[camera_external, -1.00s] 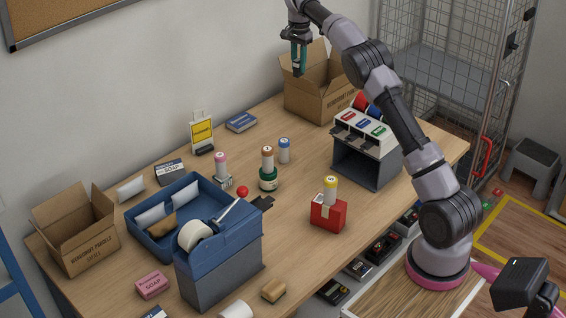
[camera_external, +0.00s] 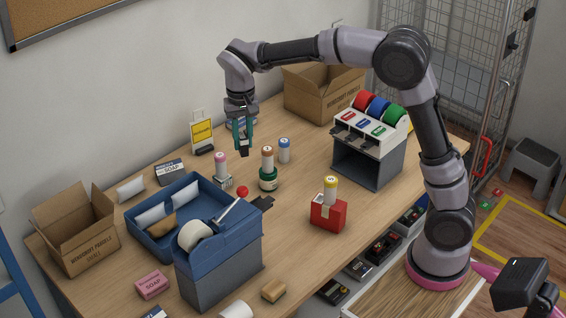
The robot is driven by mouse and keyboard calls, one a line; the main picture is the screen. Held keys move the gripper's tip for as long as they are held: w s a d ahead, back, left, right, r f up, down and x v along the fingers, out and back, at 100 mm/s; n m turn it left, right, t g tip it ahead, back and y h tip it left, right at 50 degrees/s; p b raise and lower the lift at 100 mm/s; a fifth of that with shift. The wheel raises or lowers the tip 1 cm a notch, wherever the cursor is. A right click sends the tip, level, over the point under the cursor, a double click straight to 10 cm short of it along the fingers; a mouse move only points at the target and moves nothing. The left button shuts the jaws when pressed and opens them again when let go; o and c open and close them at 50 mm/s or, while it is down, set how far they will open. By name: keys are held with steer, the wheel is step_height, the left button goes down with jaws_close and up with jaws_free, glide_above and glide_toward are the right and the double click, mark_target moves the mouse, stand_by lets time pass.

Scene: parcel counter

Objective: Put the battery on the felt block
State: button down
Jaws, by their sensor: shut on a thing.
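My gripper (camera_external: 243,149) has teal fingers and points down above the back middle of the counter. It is shut on a small dark thing (camera_external: 244,153), probably the battery; the fingers hide most of it.
A pink-topped cylinder (camera_external: 221,165), a blue cylinder (camera_external: 284,151) and a red holder with a yellow-topped cylinder (camera_external: 328,212) stand nearby. A blue tray and dispenser (camera_external: 220,245) are at left, a grey-and-white tape stand (camera_external: 368,150) at right. Bare counter lies in the middle right.

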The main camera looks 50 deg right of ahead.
steer(key=s+a+f+n, duration=0.1)
steer(key=s+a+n, duration=0.15)
steer(key=s, duration=0.25)
steer(key=s+a+n, duration=0.1)
steer(key=s+a, duration=0.3)
steer(key=s, duration=0.2)
steer(key=n, duration=0.2)
glide_above(274, 283)
step_height(274, 283, down, 25)
steer(key=shift+f, duration=2.15)
steer(key=c, duration=0.7)
jaws_free()
steer(key=shift+f, duration=0.15)
